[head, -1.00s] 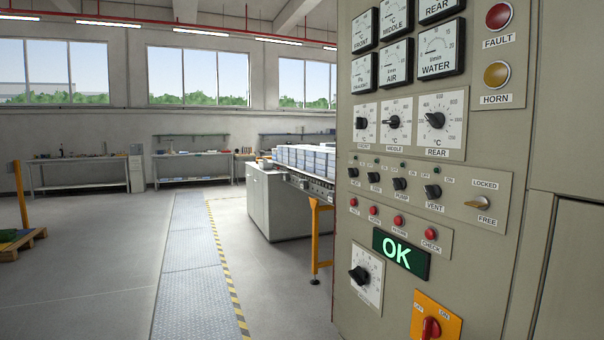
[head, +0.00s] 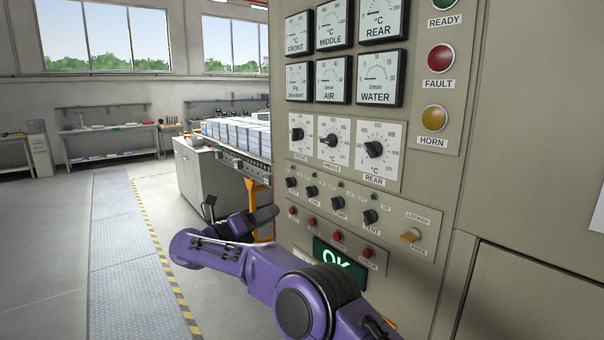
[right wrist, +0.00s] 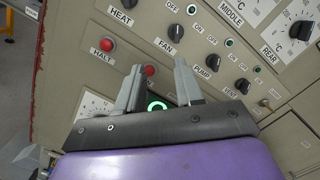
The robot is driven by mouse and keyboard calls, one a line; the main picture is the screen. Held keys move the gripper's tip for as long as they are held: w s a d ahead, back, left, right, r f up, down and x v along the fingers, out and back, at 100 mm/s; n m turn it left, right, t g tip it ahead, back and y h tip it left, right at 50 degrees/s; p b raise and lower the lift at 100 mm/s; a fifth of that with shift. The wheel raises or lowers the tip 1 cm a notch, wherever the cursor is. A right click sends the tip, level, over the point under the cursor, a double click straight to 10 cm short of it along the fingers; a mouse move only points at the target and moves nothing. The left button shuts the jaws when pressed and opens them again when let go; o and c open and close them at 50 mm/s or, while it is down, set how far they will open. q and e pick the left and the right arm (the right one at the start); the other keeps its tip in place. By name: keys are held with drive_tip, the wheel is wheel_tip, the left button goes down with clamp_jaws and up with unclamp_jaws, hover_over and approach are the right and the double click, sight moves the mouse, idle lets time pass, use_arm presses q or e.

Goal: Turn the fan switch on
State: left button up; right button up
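The fan switch (head: 311,190) is a small black knob in the lower switch row of the grey control panel (head: 420,160), between the heat and pump knobs. In the right wrist view, the fan knob (right wrist: 175,33) is above my gripper, with its FAN label below it. Its exact setting is too small to tell. My right gripper (head: 238,212) is in front of the panel, left of and below the switch row in the head view. The wrist view shows its two fingers (right wrist: 158,75) apart, with nothing held and the fan knob beyond their tips. My left gripper is out of view.
The heat (head: 291,182), pump (head: 338,202) and vent (head: 370,216) knobs flank the fan knob. Red buttons, including halt (right wrist: 107,44), lie just below the row. My purple arm partly covers the OK display (head: 338,258). A conveyor (head: 235,158) stands behind at left.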

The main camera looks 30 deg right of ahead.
sight(307, 193)
drive_tip(key=d+r+m+p, duration=0.1)
drive_tip(key=d, duration=0.2)
drive_tip(key=d+r+m+g+p, duration=0.1)
drive_tip(key=d+p, duration=0.1)
drive_tip(key=d, duration=0.2)
drive_tip(key=d+r+m+p, duration=0.1)
drive_tip(key=d, duration=0.3)
drive_tip(key=shift+s+r+g+y+p, duration=0.1)
drive_tip(key=shift+r+g+y+p, duration=0.3)
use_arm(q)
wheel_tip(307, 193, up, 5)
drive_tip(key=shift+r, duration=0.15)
use_arm(e)
drive_tip(key=shift+f, duration=0.1)
clamp_jaws()
